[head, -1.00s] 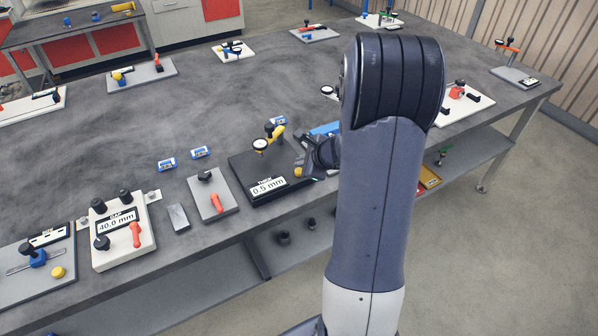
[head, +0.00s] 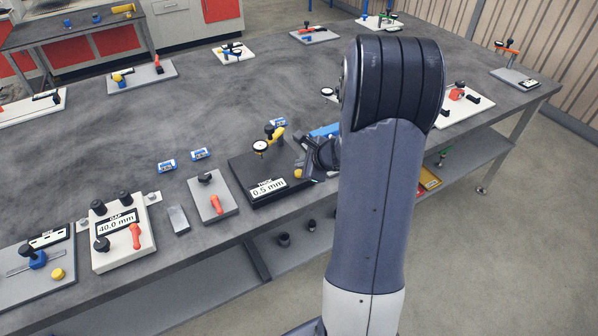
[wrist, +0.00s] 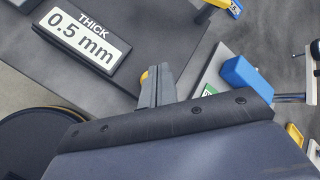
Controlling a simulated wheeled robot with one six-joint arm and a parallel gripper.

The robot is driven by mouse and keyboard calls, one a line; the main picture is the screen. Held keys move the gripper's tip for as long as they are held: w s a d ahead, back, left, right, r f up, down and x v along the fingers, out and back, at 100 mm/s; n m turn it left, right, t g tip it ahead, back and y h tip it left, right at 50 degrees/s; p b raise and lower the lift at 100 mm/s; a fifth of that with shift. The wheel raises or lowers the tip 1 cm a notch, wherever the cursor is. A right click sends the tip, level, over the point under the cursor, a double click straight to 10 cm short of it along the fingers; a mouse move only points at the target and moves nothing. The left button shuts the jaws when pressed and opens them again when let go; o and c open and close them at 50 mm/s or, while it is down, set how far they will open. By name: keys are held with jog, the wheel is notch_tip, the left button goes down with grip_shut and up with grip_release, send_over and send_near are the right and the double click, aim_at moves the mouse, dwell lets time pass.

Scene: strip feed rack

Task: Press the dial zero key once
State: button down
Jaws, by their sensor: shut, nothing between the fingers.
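A black gauge plate (head: 240,172) near the table's front edge carries a round white dial (head: 260,146), a yellow lever (head: 277,132) and a display reading "THICK 0.5 mm" (head: 268,187). The display also shows in the wrist view (wrist: 85,38). A small yellow key (head: 298,174) sits at the plate's right side. In the wrist view only a sliver of the yellow key (wrist: 144,77) shows beside my fingers. My gripper (wrist: 158,82) is shut and empty, close to the key. I cannot tell whether it touches the key. My arm hides part of the area to the right.
A blue block (wrist: 245,75) on a light plate lies right of my fingers. Left of the gauge stand a grey plate with a red lever (head: 216,205) and a white box reading "GAP 40.0 mm" (head: 118,222). The table's middle (head: 190,105) is mostly clear.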

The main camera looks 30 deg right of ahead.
jog(key=shift+f, duration=0.2)
dwell(0.6)
jog(key=shift+f+b, duration=0.3)
jog(key=shift+b, duration=0.3)
jog(key=shift+f+b, duration=0.4)
jog(key=shift+b, duration=0.1)
dwell(0.4)
jog(key=shift+r, duration=0.15)
jog(key=shift+r+p, duration=0.65)
jog(key=shift+r, duration=0.1)
notch_tip(320, 180, up, 5)
jog(key=p, duration=0.4)
jog(key=shift+a, duration=0.15)
dwell(0.8)
